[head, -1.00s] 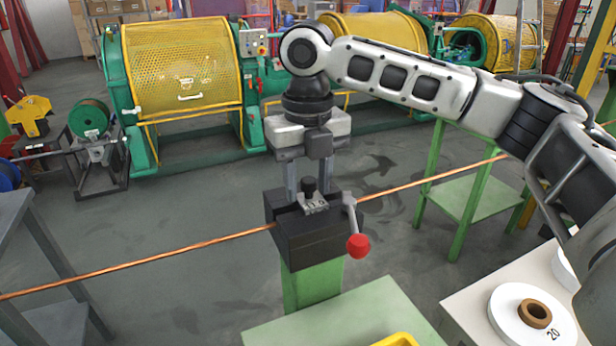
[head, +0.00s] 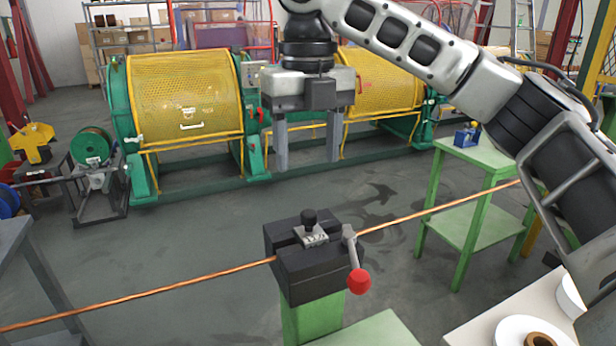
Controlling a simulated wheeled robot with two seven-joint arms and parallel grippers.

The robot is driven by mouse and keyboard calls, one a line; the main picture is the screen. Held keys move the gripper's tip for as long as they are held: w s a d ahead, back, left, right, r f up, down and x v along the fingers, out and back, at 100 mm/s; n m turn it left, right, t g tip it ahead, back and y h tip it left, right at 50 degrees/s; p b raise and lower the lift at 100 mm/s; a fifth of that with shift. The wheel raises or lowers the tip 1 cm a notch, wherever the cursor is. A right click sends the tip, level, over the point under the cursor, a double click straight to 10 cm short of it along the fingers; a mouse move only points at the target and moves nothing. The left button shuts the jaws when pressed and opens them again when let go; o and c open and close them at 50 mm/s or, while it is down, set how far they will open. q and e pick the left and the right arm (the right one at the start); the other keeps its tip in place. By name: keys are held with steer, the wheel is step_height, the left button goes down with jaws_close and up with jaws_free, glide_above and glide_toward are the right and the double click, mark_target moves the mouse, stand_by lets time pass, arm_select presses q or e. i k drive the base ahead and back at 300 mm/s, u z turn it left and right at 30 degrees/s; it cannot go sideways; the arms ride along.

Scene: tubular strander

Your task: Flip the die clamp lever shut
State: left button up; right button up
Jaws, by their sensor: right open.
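The die clamp (head: 308,262) is a black block on a green pedestal (head: 312,318), with a black knob and a grey metal plate on top. Its lever (head: 353,255) is a grey bar at the block's right side, hanging downward and ending in a red ball (head: 359,281). A copper strand (head: 170,287) runs through the block from lower left to upper right. My right gripper (head: 308,160) is above and behind the clamp in the picture, pointing down. Its fingers are apart with nothing between them, clear of the clamp and lever. My left gripper is not in view.
Yellow mesh guards (head: 186,95) of the green strander stand behind. A green table (head: 480,155) with a small blue item stands at right. A white-topped table (head: 480,325) with a white spool is at lower right. The floor left of the clamp is open.

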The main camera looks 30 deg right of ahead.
mark_target(359, 282)
steer(key=k, duration=1.5)
